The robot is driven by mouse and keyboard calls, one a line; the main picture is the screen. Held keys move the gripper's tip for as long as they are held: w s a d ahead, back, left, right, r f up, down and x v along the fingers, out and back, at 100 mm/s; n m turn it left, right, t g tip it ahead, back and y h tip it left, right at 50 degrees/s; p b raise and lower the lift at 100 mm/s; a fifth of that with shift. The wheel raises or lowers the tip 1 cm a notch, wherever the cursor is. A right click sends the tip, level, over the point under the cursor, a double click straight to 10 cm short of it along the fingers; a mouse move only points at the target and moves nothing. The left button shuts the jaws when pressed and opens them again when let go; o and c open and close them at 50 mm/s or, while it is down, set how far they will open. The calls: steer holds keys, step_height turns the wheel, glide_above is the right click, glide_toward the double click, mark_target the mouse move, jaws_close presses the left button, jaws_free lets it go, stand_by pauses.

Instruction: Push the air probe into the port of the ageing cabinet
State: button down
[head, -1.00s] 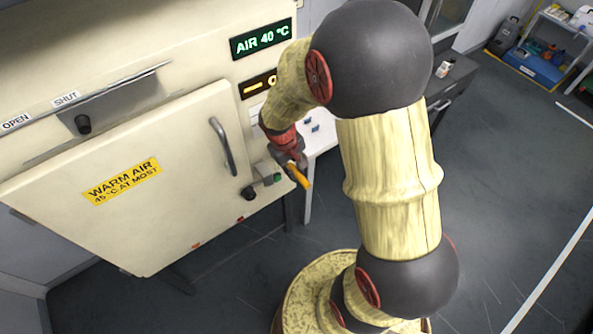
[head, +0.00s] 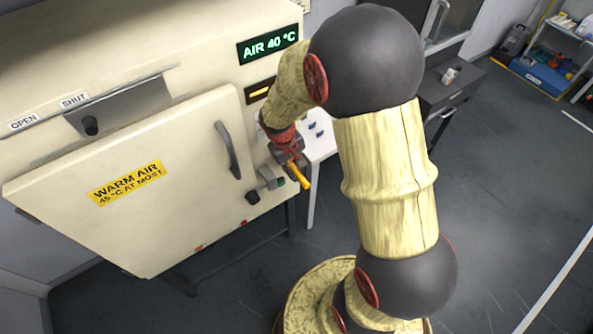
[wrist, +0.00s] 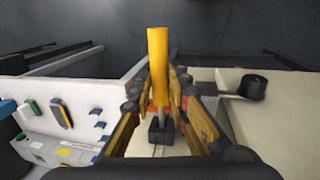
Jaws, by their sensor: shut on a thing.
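My gripper (head: 291,160) is shut on the air probe (head: 299,176), whose yellow-orange handle sticks out past the fingers, down and to the right. The probe also shows in the wrist view (wrist: 158,65), upright between the fingers, with a dark block at its near end. The ageing cabinet (head: 55,185) is cream, with its door closed and a warm-air label. My gripper is to the right of the door handle, apart from the cabinet front as far as I can tell. I cannot make out the port for certain.
A white table (head: 322,147) with small blue items stands behind my gripper. The green display (head: 268,44) reads AIR 40 °C.

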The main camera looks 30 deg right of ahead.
mark_target(290, 164)
steer(key=shift+w, duration=1.65)
steer(key=c, duration=1.6)
jaws_free()
steer(key=shift+c, duration=0.2)
step_height(290, 164, up, 12)
steer(key=a, duration=0.2)
steer(key=shift+a+f, duration=0.15)
steer(key=shift+a, duration=0.1)
steer(key=shift+s, duration=0.1)
steer(key=shift+c, duration=0.5)
